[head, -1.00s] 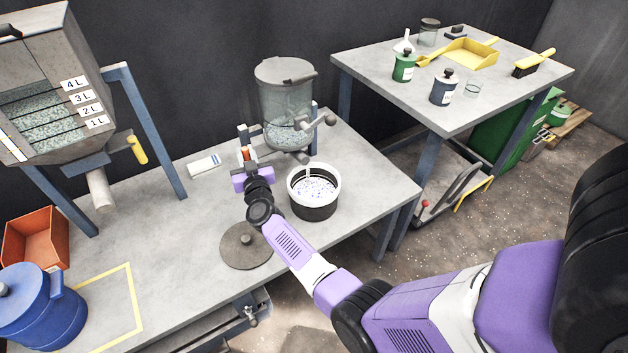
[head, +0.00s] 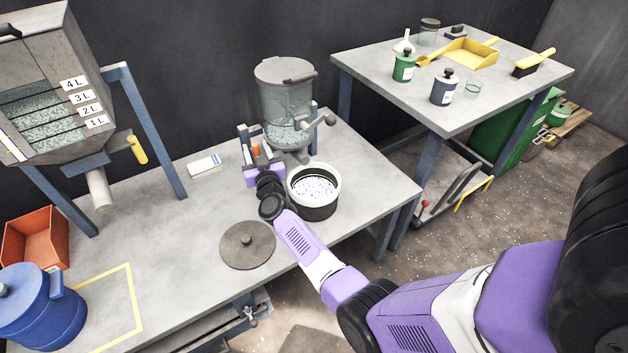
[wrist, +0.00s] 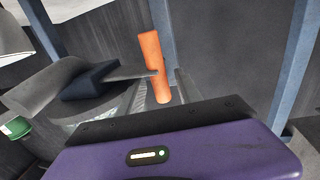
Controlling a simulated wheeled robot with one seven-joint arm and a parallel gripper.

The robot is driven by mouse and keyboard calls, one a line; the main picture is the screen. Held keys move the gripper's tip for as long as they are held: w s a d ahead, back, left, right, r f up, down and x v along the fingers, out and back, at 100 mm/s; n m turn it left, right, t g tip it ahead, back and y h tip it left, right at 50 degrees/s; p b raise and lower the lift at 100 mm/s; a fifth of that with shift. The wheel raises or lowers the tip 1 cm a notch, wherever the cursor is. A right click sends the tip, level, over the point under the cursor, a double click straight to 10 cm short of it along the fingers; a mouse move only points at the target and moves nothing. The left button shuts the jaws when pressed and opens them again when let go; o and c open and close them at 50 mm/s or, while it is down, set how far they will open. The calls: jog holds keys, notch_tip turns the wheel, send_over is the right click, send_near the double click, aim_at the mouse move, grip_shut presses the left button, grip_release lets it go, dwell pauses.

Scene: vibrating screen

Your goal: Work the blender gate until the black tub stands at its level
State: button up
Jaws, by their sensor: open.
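The blender (head: 287,108) is a clear hopper with a grey lid and pale granules low inside. Its orange gate handle (head: 256,151) stands upright left of the spout, and it also shows in the wrist view (wrist: 152,55). My gripper (head: 257,150) is open at the handle; in the wrist view the handle's lower end shows between the fingers (wrist: 163,88). I cannot tell whether either finger touches it. The black tub (head: 318,211), with a white upper band, stands upright under the spout. Blue-flecked white granules lie in it; the exact level is unclear.
A round grey lid (head: 247,246) lies left of the tub. A blue canister (head: 42,308), an orange bin (head: 33,238) and a large hopper (head: 50,80) are at left. The bench (head: 180,270) is bare between. A second table (head: 500,95) with bottles stands right.

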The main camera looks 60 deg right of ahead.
jog(key=shift+p+v, duration=0.95)
jog(key=shift+v, duration=0.05)
jog(key=p+v, duration=0.2)
jog(key=v, duration=0.1)
jog(key=shift+s+a+r, duration=0.15)
jog(key=shift+a, duration=0.1)
jog(key=shift+s+a, duration=0.15)
